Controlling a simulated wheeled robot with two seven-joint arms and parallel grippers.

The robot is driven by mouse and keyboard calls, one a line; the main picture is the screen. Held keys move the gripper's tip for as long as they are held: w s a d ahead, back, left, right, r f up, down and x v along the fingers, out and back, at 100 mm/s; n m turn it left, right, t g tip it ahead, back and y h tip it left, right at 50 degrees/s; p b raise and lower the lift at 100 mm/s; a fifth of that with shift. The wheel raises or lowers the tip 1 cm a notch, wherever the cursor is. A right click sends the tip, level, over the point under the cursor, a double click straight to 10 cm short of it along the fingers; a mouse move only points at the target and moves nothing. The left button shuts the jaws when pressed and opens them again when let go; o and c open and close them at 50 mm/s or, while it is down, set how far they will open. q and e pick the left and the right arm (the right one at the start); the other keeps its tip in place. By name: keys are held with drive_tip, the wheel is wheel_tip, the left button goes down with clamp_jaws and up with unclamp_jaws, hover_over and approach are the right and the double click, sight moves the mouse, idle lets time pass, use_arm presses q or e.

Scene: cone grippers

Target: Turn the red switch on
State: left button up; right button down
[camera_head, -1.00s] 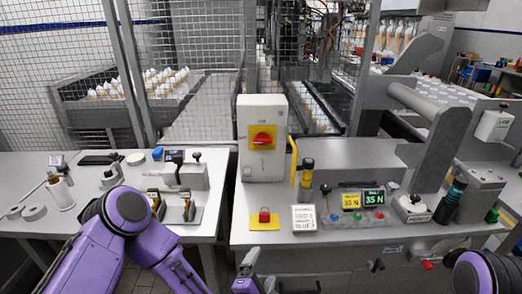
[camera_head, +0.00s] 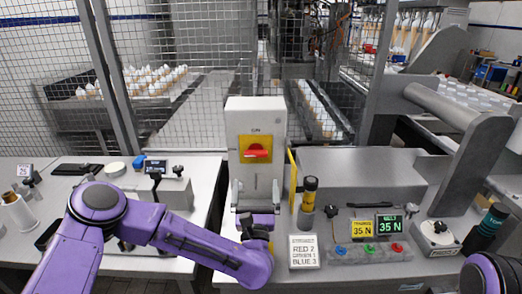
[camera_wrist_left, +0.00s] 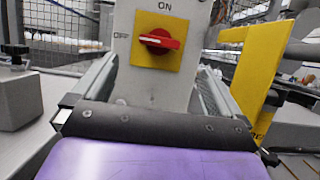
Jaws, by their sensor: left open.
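The red switch (camera_head: 257,154) is a rotary handle on a yellow plate (camera_head: 246,143), on the front of a white upright box (camera_head: 256,116). Its handle lies about horizontal. It also shows in the left wrist view (camera_wrist_left: 160,40), with "ON" printed above the plate and "OFF" to its left. My left gripper (camera_head: 256,186) is open in front of the box, below the switch. Its fingers (camera_wrist_left: 160,86) are apart, one on each side of the box's lower front, and nothing is between them at the switch. My right gripper is out of view.
A yellow upright panel (camera_wrist_left: 255,75) stands close right of the box. A black and yellow cylinder (camera_head: 308,195), a white label card (camera_head: 303,251) and 35 N displays (camera_head: 389,225) are to the right. A grey device (camera_head: 165,190) is to the left. Mesh fencing is behind.

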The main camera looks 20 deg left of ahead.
sight(256, 156)
use_arm(q)
drive_tip(key=p+x, duration=0.1)
drive_tip(key=x, duration=0.1)
drive_tip(key=r+p+x, duration=0.1)
drive_tip(key=x, duration=0.2)
drive_tip(key=shift+a+p, duration=0.15)
drive_tip(key=shift+p, duration=0.25)
drive_tip(key=x, duration=0.1)
drive_tip(key=p+x, duration=0.1)
drive_tip(key=x, duration=0.3)
drive_tip(key=shift+w+f, duration=0.15)
drive_tip(key=shift+f, duration=0.1)
drive_tip(key=c, duration=1.1)
drive_tip(key=shift+o, duration=0.2)
